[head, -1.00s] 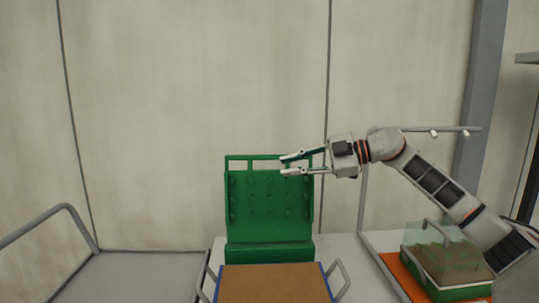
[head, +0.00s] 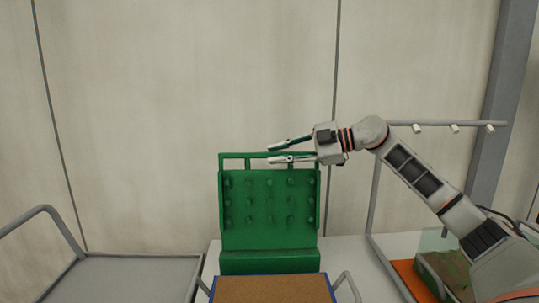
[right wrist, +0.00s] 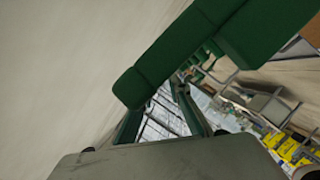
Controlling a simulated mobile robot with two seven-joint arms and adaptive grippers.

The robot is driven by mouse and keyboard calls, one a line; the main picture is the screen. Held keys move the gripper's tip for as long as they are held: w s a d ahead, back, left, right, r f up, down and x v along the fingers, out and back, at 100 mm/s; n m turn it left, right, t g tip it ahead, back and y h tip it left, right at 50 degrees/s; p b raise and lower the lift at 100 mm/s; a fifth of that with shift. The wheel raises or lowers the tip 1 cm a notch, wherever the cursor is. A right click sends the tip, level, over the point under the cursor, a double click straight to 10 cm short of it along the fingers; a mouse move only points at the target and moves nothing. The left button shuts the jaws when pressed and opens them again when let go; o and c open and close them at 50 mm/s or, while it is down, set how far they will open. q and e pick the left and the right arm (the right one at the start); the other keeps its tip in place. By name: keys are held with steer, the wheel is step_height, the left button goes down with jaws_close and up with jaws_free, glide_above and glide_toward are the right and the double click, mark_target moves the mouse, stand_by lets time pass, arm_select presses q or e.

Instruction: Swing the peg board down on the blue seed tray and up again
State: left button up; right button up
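The green peg board (head: 270,212) stands upright behind the seed tray, its rows of pegs facing me. A green bar (head: 236,155) runs along its top edge. The blue seed tray (head: 211,290), filled with brown soil, lies in front of it at the bottom of the head view. My right gripper (head: 269,154) is open at the middle of the top bar, one finger above bar height and one below. Green board parts (right wrist: 190,60) cross just beyond the fingers in the right wrist view. I cannot tell whether they touch. My left gripper is not in view.
A grey tray table with a tubular rail (head: 140,275) stands at the left. At the right are a metal frame with small nozzles (head: 455,128) and a green tray (head: 440,275) on an orange mat (head: 408,275). A pale wall is behind.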

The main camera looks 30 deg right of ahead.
steer(key=shift+x, duration=1.4)
jaws_close()
